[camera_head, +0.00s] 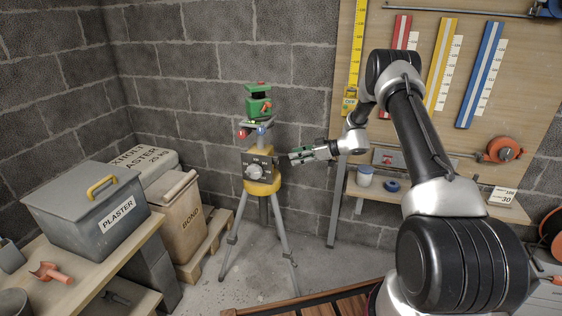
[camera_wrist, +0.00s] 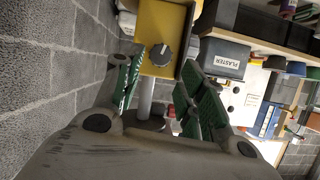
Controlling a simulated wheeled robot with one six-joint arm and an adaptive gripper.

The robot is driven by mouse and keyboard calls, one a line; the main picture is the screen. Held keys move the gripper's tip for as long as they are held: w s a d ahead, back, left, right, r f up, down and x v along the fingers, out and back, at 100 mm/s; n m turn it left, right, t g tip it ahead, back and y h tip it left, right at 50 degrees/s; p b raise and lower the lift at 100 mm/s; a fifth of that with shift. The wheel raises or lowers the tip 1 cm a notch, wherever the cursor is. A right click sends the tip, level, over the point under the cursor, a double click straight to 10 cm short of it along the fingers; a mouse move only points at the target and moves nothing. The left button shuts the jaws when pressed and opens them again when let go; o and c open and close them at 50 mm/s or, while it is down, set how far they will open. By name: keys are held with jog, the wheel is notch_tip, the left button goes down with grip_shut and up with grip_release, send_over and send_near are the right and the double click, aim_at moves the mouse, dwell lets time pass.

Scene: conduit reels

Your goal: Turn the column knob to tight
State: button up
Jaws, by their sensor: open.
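A tripod stand (camera_head: 262,187) with a yellow hub stands on the floor near the wall. On its front is a dark plate with white markings and a pale round knob (camera_head: 254,172). In the wrist view a grey round knob (camera_wrist: 161,55) with a pale pointer line sits on a yellow face (camera_wrist: 174,25); I cannot tell whether it is the same knob. My gripper (camera_head: 292,156) is beside the stand on its right. In the wrist view my gripper (camera_wrist: 161,66) is open, with green-padded fingers either side of the knob's line of view, holding nothing.
A green instrument (camera_head: 257,104) tops the stand. Right is a pegboard (camera_head: 345,60) with a shelf (camera_head: 425,198). The floor around the tripod is mostly clear.

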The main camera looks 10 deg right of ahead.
aim_at(278, 161)
jog(key=shift+n, duration=0.4)
jog(key=x, duration=0.8)
jog(key=shift+s, duration=0.1)
jog(key=c, duration=0.7)
